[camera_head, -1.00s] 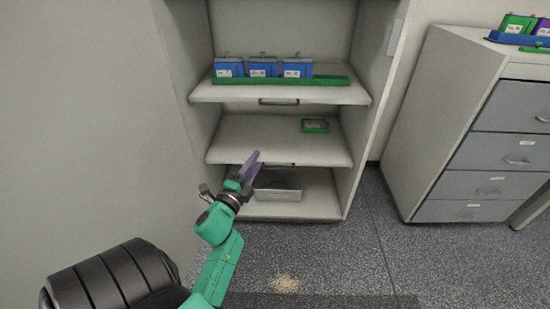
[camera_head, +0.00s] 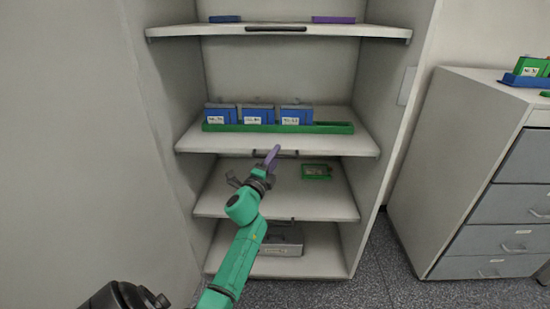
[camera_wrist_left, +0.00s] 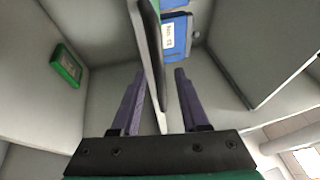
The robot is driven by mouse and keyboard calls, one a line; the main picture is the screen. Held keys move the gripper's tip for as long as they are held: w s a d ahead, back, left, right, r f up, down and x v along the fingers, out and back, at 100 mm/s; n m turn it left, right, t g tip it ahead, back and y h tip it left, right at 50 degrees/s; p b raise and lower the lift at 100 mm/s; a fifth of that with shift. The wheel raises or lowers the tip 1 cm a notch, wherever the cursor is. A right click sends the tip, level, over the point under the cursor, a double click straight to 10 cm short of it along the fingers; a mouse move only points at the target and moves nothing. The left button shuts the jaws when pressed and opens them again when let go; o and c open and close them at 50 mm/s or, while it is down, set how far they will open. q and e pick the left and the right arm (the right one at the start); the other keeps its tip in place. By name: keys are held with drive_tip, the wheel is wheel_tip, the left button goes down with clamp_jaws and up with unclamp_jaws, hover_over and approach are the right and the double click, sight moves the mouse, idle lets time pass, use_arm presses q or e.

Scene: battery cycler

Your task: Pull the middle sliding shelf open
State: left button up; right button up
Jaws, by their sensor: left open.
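The cabinet's middle shelf (camera_head: 240,146) is a white board with a dark handle (camera_head: 262,155) on its front edge. It carries a long green tray (camera_head: 335,128) with three blue battery boxes (camera_head: 258,115) in it. My left gripper (camera_head: 273,155), with purple fingers, is in front of the handle in the head view and partly hides it. In the left wrist view the gripper (camera_wrist_left: 160,72) is open, and the shelf edge with the dark handle (camera_wrist_left: 150,50) shows between the two fingers. I cannot tell whether either finger touches it. My right gripper is not in view.
A top shelf (camera_head: 220,31) is above. A lower shelf (camera_head: 245,200) holds a small green tray (camera_head: 317,172), and the bottom shelf (camera_head: 320,262) holds a grey metal box (camera_head: 285,240). A grey drawer cabinet (camera_head: 440,170) stands at right.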

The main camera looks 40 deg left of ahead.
use_arm(q)
clamp_jaws()
idle(1.4)
